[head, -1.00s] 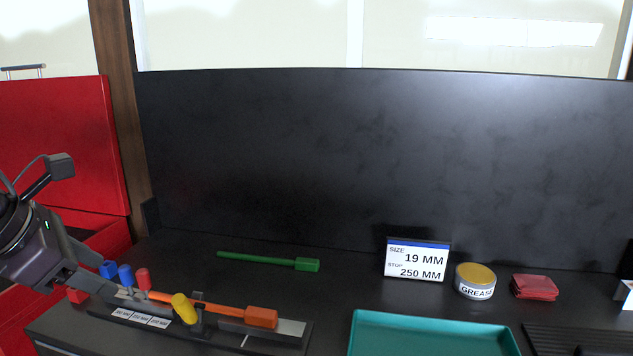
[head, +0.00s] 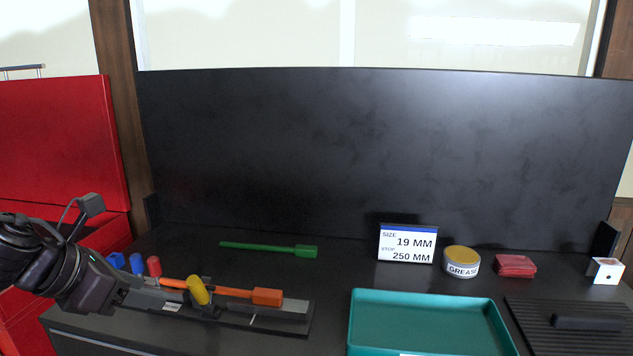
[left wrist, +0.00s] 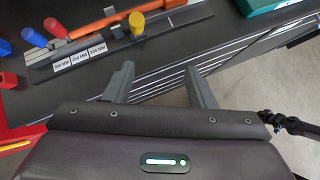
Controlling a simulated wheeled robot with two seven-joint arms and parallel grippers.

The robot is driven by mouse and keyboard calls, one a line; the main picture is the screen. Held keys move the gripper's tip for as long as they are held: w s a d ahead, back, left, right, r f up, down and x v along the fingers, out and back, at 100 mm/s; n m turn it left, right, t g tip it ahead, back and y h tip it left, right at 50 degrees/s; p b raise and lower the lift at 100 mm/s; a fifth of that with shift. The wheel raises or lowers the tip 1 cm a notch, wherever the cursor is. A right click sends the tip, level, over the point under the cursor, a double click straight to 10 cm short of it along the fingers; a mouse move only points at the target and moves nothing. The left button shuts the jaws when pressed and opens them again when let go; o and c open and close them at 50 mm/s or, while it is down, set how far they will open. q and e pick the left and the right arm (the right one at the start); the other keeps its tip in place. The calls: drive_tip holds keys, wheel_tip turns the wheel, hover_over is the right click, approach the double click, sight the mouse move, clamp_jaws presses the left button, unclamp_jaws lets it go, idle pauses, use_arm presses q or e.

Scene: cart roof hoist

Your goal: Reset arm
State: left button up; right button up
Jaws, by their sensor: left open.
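My left gripper (head: 132,296) comes in from the left in the head view, near the left end of a grey rail fixture (head: 292,308). Its fingers are hard to make out there against the dark bench. In the left wrist view the two fingers of my left gripper (left wrist: 163,78) are apart with nothing between them, over the bench's front edge. An orange tool (head: 265,297) lies along the fixture, beside a tilted yellow knob (head: 197,290). My right gripper is in neither view.
Red (head: 154,266) and blue (head: 137,263) pegs stand by the fixture's left end. A green tool (head: 305,251), size sign (head: 407,245), grease tin (head: 461,262) and red cloth-like packet (head: 515,266) lie behind. A teal tray (head: 425,294) stands in front, with a dark ridged plate (head: 530,318) to its right.

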use_arm(q)
drive_tip(key=w+d+f+n+t, duration=0.3)
drive_tip(key=d+f+n+t, duration=0.1)
drive_tip(key=d+f+n, duration=1.1)
drive_tip(key=s+a+f+n+g+y, duration=0.2)
drive_tip(key=s+f+n+g, duration=0.2)
drive_tip(key=s+f+n, duration=0.7)
drive_tip(key=s+a+f+n+g+y, duration=0.2)
drive_tip(key=s+f+n+g, duration=0.35)
drive_tip(key=n, duration=0.85)
drive_tip(key=s+f+b, duration=0.1)
drive_tip(key=s+f, duration=0.1)
drive_tip(key=f, duration=1.4)
drive_tip(key=s+f+b, duration=0.2)
drive_tip(key=f, duration=1.4)
drive_tip(key=s+a+f+g+b, duration=0.1)
drive_tip(key=s+a+f+b, duration=0.1)
drive_tip(key=s+f, duration=1.7)
drive_tip(key=shift+s+a, duration=0.15)
drive_tip(key=shift+a, duration=0.5)
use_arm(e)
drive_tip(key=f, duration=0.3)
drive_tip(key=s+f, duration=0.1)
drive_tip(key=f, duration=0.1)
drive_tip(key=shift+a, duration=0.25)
